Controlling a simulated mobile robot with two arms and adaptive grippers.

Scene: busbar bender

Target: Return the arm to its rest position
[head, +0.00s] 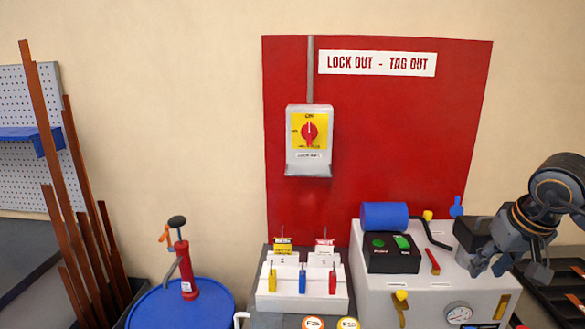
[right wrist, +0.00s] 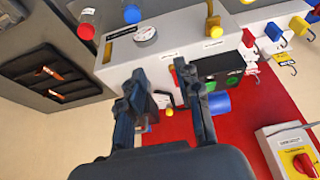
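My right arm comes in from the right in the head view. Its dark grey gripper (head: 510,268) hangs in front of the right end of the white machine (head: 375,295), fingers pointing down. In the right wrist view the two fingers of the gripper (right wrist: 158,78) stand apart with nothing held between them. The machine's front, with its gauge (right wrist: 146,36), lies beyond the fingertips; I cannot tell how far. My left arm and gripper are in neither view.
A blue cylinder (head: 384,216) and a black button box (head: 392,254) sit on the machine. A red lockout board (head: 400,130) carries a rotary switch (head: 309,140). Padlocks stand on a white rack (head: 300,295). A blue drum (head: 215,305) bears a red hand pump (head: 185,270).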

